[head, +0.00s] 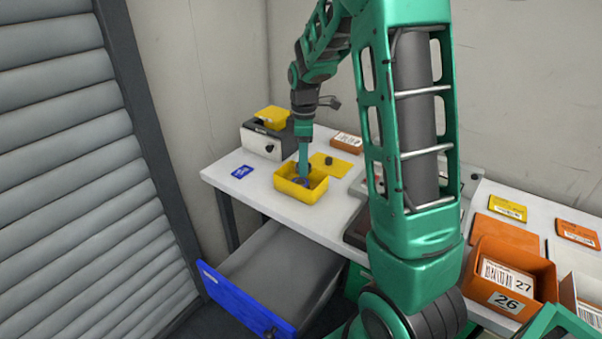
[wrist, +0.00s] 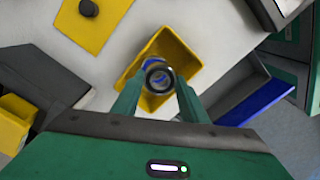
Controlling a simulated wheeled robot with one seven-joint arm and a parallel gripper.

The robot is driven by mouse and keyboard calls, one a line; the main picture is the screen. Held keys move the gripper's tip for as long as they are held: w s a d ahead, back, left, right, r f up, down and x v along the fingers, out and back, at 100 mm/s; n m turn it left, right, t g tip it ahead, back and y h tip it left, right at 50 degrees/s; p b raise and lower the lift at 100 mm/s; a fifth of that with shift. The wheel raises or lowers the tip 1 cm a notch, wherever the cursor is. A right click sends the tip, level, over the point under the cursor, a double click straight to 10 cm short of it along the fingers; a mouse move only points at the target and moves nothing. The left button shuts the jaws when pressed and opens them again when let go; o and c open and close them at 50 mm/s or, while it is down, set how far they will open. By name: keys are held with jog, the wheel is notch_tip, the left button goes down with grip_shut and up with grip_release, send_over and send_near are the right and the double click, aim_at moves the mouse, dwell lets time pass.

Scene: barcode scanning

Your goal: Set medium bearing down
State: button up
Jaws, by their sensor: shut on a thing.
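The medium bearing (wrist: 159,78) is a dark ring with a light metallic inner ring, seen in the wrist view between my fingertips. My gripper (wrist: 158,88) is shut on it. Below it is an open yellow bin (wrist: 175,45) with something blue inside, which the bearing partly hides. In the head view, my gripper (head: 303,172) points down into the yellow bin (head: 305,195) on the white table. The bearing is too small there to make out clearly. I cannot tell whether it touches the bin floor.
A yellow lid (head: 335,167) with a dark knob lies behind the bin. A blue-fronted drawer (head: 245,300) stands open below. Orange bins (head: 512,275) stand at right.

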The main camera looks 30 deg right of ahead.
aim_at(303, 184)
jog(key=shift+f, duration=2)
jog(key=shift+f, duration=0.6)
jog(key=o, duration=0.8)
jog(key=shift+o, duration=0.2)
jog(key=shift+r, duration=0.15)
